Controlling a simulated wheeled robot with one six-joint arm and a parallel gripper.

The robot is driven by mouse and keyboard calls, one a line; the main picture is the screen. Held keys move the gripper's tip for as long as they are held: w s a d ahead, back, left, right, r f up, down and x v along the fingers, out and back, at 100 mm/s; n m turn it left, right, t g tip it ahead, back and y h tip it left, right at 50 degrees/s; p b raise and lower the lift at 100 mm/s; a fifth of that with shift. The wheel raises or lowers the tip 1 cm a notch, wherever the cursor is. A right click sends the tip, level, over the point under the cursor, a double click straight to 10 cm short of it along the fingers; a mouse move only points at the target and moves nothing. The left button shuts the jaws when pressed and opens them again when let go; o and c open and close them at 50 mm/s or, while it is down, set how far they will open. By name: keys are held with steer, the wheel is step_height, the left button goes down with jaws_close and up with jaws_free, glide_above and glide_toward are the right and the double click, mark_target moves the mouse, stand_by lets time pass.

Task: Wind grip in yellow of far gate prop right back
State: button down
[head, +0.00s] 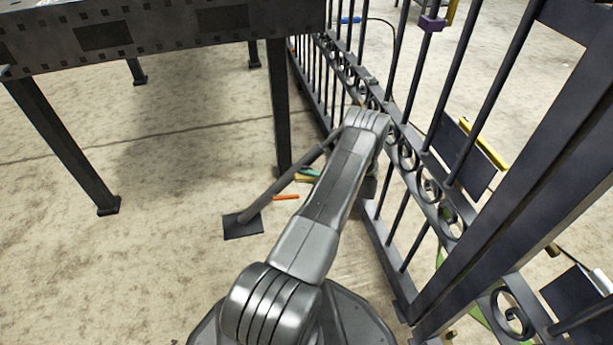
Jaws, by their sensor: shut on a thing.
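My arm rises from the bottom middle and bends over at its wrist beside the gate. My gripper's jaws are hidden behind the arm, so what they touch does not show. A slanted dark prop (290,186) runs from a flat foot plate (243,224) on the floor up toward the gate (400,153), and its upper end meets the outline of my wrist. A small yellow piece (303,179) and a green piece (311,172) show just left of my forearm, near the prop; I cannot tell whether either belongs to it. No yellow grip shows clearly.
A dark steel table (160,45) with thick legs stands at the upper left. An orange stick (285,197) lies on the floor by the foot plate. A yellow bar (485,145) and a purple clamp (432,23) are at the gate's right. The floor at left is clear.

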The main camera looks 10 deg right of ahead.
steer(key=c, duration=1.3)
jaws_free()
